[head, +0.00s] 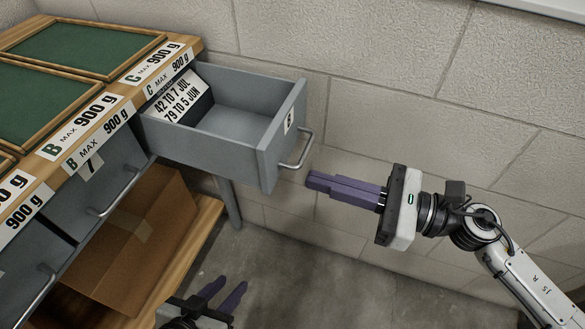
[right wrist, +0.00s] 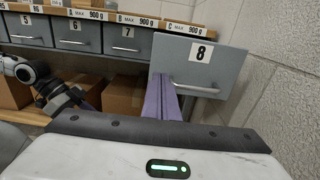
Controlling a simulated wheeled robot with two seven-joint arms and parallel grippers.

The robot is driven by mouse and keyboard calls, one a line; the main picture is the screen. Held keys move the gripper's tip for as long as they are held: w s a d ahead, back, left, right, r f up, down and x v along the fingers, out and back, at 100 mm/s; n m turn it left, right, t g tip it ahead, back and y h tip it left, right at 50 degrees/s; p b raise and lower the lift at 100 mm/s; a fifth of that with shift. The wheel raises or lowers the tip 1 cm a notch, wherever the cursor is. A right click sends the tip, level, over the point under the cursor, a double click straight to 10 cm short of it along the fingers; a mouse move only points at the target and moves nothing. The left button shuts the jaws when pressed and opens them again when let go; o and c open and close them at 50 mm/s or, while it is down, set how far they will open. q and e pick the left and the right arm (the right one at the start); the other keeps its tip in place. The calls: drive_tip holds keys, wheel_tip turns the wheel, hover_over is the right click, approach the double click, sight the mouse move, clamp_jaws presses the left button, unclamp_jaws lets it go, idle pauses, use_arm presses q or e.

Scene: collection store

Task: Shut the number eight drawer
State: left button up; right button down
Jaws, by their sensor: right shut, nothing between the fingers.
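The number eight drawer (head: 268,150) is pulled out from the right end of the bench, its grey front marked 8 and fitted with a bar handle (head: 302,152). In the right wrist view its front (right wrist: 185,62) stands forward of the other drawers. A card with printed dates (head: 180,97) lies inside. My right gripper (head: 310,182) is shut and empty, its purple fingers pointing at the drawer front, close to the handle; contact cannot be told. My left gripper (head: 222,293) is low at the bottom edge, its fingers apart and empty, away from the drawer.
Drawer 7 (head: 110,178) and drawers 5 (right wrist: 27,31) and 6 (right wrist: 77,34) are in line beside it. A cardboard box (head: 140,240) stands on the wooden lower shelf. A block wall (head: 440,90) rises close behind and right. Grey floor (head: 300,285) is clear.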

sight(273, 168)
drive_tip(key=x, duration=0.6)
drive_tip(key=shift+p, duration=0.3)
